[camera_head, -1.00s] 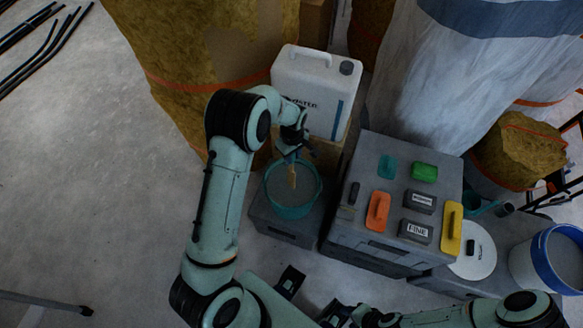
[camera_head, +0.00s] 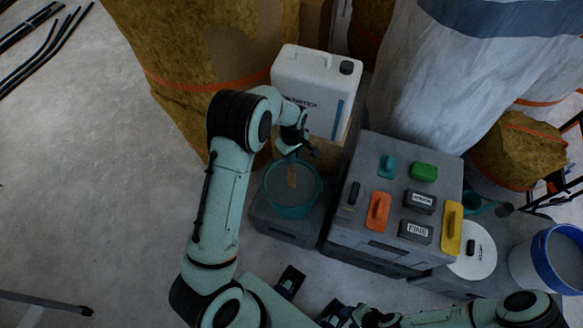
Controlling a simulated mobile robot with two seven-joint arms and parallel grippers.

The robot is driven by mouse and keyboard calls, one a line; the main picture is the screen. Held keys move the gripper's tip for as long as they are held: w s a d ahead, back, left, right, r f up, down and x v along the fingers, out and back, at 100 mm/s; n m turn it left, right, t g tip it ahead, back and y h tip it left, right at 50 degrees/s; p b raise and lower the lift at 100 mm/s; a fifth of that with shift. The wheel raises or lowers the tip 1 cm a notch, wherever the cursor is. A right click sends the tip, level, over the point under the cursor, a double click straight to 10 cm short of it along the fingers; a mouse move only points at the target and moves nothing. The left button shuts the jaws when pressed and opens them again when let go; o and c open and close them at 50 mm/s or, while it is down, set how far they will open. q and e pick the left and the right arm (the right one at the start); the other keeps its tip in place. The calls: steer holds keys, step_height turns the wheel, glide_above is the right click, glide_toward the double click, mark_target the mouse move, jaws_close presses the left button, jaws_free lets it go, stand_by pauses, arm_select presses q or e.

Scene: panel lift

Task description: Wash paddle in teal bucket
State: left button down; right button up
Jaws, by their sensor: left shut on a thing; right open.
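The teal bucket (camera_head: 291,212) stands on a low grey block left of the grey tool box. It holds grey liquid. My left gripper (camera_head: 294,156) is above the bucket's far rim, shut on the paddle (camera_head: 291,178). The paddle's tan lower part points down into the bucket and looks dim, as if under the liquid. The held upper part of the paddle is hard to make out. My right gripper (camera_head: 335,315) is low at the bottom edge, open and empty, far from the bucket.
The grey tool box (camera_head: 379,168) carries orange, yellow, green, teal and grey tools. A white canister (camera_head: 309,92) stands behind the bucket. A white lid (camera_head: 472,252) and a blue-banded white bucket (camera_head: 553,258) are at the right. Bare floor (camera_head: 130,210) lies at the left.

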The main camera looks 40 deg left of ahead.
arm_select(q)
steer(key=shift+f, duration=0.25)
arm_select(e)
steer(key=shift+s+f, duration=0.1)
steer(key=shift+f, duration=0.1)
arm_select(q)
step_height(320, 180, up, 6)
steer(key=p, duration=0.3)
steer(key=shift+f, duration=0.15)
steer(key=shift+w+r+p, duration=0.1)
steer(key=shift+r+p, duration=1.35)
steer(key=shift+r, duration=1)
arm_select(e)
steer(key=w+r, duration=0.4)
steer(key=r, duration=0.3)
arm_select(q)
steer(key=shift+s+f, duration=0.1)
steer(key=shift+s, duration=0.1)
arm_select(e)
steer(key=shift+s, duration=0.2)
